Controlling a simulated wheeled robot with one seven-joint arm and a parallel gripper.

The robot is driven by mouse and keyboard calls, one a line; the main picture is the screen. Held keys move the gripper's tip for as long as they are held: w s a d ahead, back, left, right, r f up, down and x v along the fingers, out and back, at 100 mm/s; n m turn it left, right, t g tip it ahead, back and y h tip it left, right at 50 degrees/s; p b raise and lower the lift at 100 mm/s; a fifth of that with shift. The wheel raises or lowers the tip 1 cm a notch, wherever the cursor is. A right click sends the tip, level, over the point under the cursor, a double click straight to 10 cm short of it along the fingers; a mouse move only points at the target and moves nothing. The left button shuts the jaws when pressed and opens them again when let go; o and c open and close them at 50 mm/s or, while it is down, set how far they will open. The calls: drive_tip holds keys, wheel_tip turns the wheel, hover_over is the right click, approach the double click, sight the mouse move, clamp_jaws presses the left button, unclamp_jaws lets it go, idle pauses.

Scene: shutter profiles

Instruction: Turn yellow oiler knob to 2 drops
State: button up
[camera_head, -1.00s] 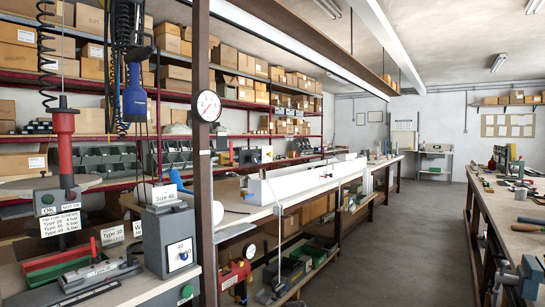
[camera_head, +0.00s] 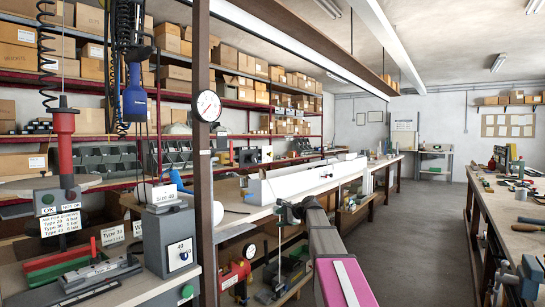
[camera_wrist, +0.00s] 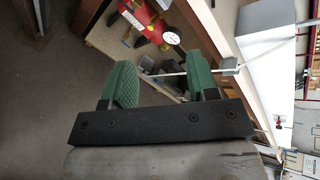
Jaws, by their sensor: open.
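A red air unit (camera_head: 235,277) stands under the bench at the lower middle of the head view, with a round gauge (camera_head: 250,252) on it. The unit also shows at the top of the wrist view (camera_wrist: 140,22), with its white gauge face (camera_wrist: 171,38). I cannot make out the yellow oiler knob or its drop setting clearly in either view. My gripper (camera_wrist: 161,65) has two green ribbed pads standing wide apart with nothing between them. It is apart from the red unit, which lies beyond the fingertips. In the head view my arm reaches in from the lower right.
A long workbench (camera_head: 230,210) with a white trough (camera_head: 300,182) on it runs beside my arm. A brown post (camera_head: 203,150) carries another gauge (camera_head: 209,106). A lower shelf holds dark parts. The grey floor (camera_head: 410,240) is clear up to the right bench.

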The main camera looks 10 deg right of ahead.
drive_tip(key=w+d+r+m+t+y, duration=0.1)
drive_tip(key=w+r, duration=0.2)
drive_tip(key=r, duration=0.3)
drive_tip(key=w+d+r+m+t+y, duration=0.1)
drive_tip(key=w+d+r+m, duration=0.1)
drive_tip(key=r, duration=0.4)
drive_tip(key=m+t+y, duration=0.2)
drive_tip(key=m, duration=0.1)
approach(272, 154)
drive_tip(key=x, duration=0.9)
drive_tip(key=shift+w+a, duration=0.25)
drive_tip(key=c, duration=0.9)
